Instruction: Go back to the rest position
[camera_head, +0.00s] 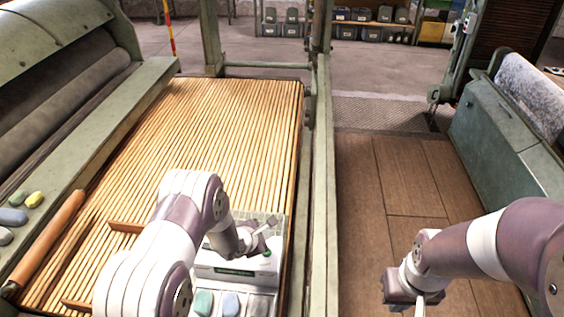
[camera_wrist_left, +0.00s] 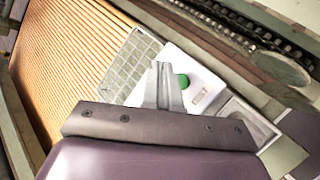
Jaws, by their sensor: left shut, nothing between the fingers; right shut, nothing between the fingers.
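My left gripper (camera_head: 266,228) is shut and empty above a white device with a green button, at the lower middle of the head view. In the left wrist view the closed fingers of my left gripper (camera_wrist_left: 163,85) show in front of the white device (camera_wrist_left: 198,85), beside its green button (camera_wrist_left: 183,81). I cannot tell whether the fingertips touch it. My right gripper (camera_head: 421,303) is at the lower right of the head view, over the brown floor, pointing down with its fingers shut and empty.
The slatted wooden apron (camera_head: 215,110) fills the left middle. A green metal rail (camera_head: 322,180) runs between it and the brown floor panels (camera_head: 372,205). Coloured stones (camera_head: 13,216) and a wooden roller (camera_head: 46,240) lie at the left. A green machine (camera_head: 505,135) stands at the right.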

